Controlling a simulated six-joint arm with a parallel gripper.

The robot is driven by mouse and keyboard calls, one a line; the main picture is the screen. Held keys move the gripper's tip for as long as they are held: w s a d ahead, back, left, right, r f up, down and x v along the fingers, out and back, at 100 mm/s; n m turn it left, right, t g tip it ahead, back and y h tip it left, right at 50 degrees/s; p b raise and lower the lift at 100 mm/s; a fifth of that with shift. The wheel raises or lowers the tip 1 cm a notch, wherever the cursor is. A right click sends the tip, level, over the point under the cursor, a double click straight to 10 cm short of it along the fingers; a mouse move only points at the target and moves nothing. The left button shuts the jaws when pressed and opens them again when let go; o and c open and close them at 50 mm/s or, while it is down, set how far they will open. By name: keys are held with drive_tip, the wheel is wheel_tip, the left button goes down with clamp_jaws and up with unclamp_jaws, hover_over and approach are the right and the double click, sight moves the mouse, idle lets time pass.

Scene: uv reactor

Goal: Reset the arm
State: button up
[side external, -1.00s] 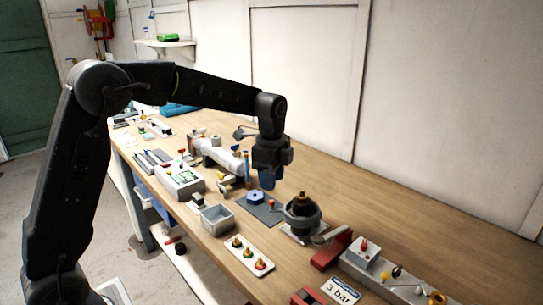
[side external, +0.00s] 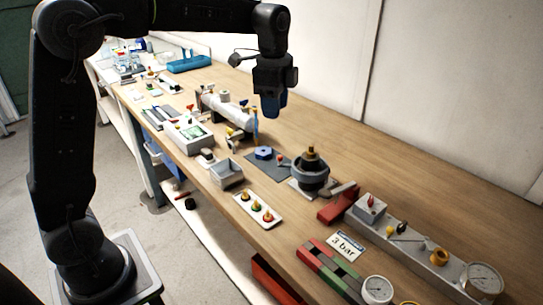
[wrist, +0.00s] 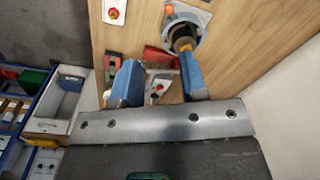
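My gripper (side external: 272,104) hangs in the air above the wooden bench in the side view, fingers pointing down. Its two blue fingers are spread apart with nothing between them in the wrist view (wrist: 159,62). My arm reaches out over the bench from the left. A dark round vessel with a brass top (side external: 311,172) stands on the bench below and to the right of the gripper; it also shows beyond the fingers in the wrist view (wrist: 183,32). A blue hexagonal part (side external: 263,153) lies on a grey mat (side external: 268,167) below the gripper.
A grey open box (side external: 226,174) and a white tray with several small knobs (side external: 256,211) sit near the bench's front edge. A grey manifold with gauges (side external: 415,244) and a red block (side external: 337,206) lie right. A white pipe assembly (side external: 228,111) stands left. The wall is behind.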

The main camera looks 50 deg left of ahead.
drive_tip(key=s+d+f+n+t, duration=0.1)
drive_tip(key=s+n+t, duration=0.1)
drive_tip(key=s+n, duration=0.4)
drive_tip(key=s+d+f+n+t, duration=0.2)
drive_tip(key=s+n, duration=0.4)
drive_tip(key=s, duration=1.1)
drive_tip(key=shift+s+d+t, duration=0.15)
drive_tip(key=shift+s+t, duration=0.15)
drive_tip(key=shift+t, duration=0.2)
